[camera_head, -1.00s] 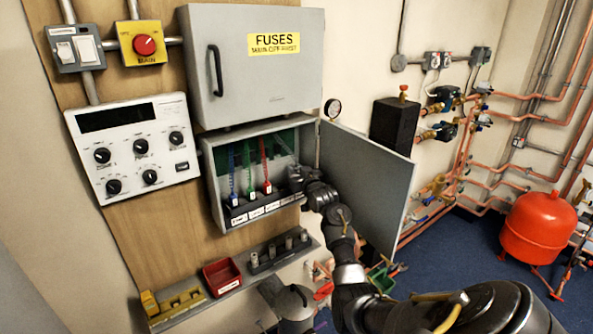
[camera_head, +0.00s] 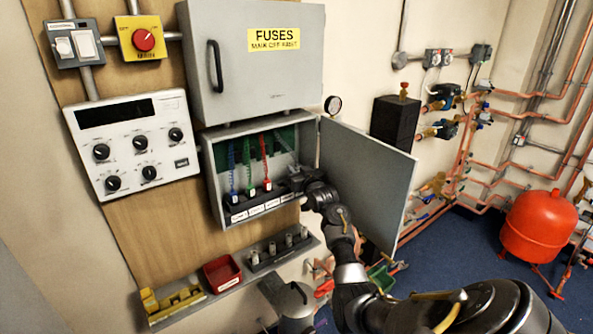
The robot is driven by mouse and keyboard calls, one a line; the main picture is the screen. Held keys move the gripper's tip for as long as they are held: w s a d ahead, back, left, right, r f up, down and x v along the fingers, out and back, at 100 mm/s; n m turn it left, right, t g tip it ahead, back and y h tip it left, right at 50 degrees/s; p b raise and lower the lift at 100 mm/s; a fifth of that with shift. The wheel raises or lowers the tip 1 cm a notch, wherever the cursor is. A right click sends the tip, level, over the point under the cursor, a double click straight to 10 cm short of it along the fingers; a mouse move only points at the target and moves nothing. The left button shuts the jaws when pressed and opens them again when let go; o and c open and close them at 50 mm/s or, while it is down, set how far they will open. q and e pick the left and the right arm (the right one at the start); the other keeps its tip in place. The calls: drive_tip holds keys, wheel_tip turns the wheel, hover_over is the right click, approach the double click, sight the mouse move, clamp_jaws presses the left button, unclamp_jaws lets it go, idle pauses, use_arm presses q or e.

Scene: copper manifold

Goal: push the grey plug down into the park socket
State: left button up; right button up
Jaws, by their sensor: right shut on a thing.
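My right gripper (camera_head: 294,182) reaches into the right end of the open lower cabinet (camera_head: 210,185). It is shut at the right end of the black socket strip (camera_head: 262,204), where it hides what it holds. A grey cord (camera_head: 284,143) runs down toward it. The grey plug itself is hidden or too small to make out. The park socket cannot be told apart, and I cannot tell how deep the plug sits. Blue (camera_head: 232,170), green (camera_head: 247,165) and red (camera_head: 265,160) cords run to plugs standing at the strip. My left gripper is not in view.
The cabinet's door (camera_head: 365,185) stands open to the right, beside my right arm. Below is a shelf with a red tray (camera_head: 222,273), yellow parts (camera_head: 172,301) and a dark rack of grey cylinders (camera_head: 280,252). A closed fuse box (camera_head: 255,60) hangs above.

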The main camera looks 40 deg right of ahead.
drive_tip(key=shift+f, duration=0.5)
drive_tip(key=o, duration=1)
drive_tip(key=shift+o, duration=0.2)
drive_tip(key=shift+s, duration=0.1)
drive_tip(key=shift+s+a+f+b, duration=0.1)
drive_tip(key=shift+s+b, duration=0.2)
drive_tip(key=shift+b, duration=0.05)
drive_tip(key=b+v, duration=0.1)
drive_tip(key=v, duration=0.9)
